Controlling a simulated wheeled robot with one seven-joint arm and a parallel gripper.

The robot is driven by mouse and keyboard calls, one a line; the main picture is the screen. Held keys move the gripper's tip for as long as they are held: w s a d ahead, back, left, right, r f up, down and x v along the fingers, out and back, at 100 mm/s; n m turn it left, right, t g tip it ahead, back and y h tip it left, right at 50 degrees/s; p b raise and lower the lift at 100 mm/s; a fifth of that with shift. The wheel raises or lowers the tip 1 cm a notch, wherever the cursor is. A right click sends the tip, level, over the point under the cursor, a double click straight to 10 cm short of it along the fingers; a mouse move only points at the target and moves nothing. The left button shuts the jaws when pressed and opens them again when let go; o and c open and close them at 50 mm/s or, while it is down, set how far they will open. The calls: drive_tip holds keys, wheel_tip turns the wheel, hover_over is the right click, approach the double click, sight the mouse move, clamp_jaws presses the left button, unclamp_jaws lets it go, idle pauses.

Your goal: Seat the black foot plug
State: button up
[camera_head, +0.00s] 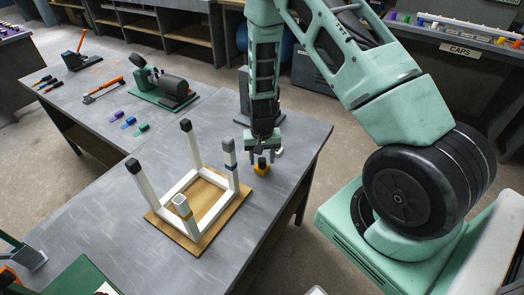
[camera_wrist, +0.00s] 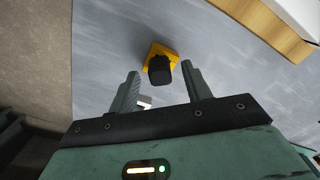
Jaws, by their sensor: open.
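The black foot plug (camera_wrist: 160,71) sits on a small yellow block (camera_wrist: 153,50) on the grey table. The block also shows in the head view (camera_head: 261,169). My gripper (camera_head: 265,153) points down just above the plug. In the wrist view my gripper (camera_wrist: 160,78) is open and empty, with the plug near the gap between its fingertips. The white chair frame (camera_head: 190,178) stands legs up on a wooden board (camera_head: 222,214). Two legs end in black tips; the right leg has a grey top and blue band. The front leg (camera_head: 183,208) has a pale, uncapped-looking end.
A small white piece (camera_head: 278,151) lies beside the yellow block. On the back left of the table are a green-based machine with a dark cylinder (camera_head: 174,86), an orange-handled tool (camera_head: 104,89) and coloured pieces (camera_head: 129,122). The table's right edge is close to my gripper.

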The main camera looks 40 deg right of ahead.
wheel_tip(320, 180, up, 17)
drive_tip(key=b, duration=0.2)
drive_tip(key=shift+r+b, duration=0.15)
drive_tip(key=shift+b, duration=0.15)
idle(0.4)
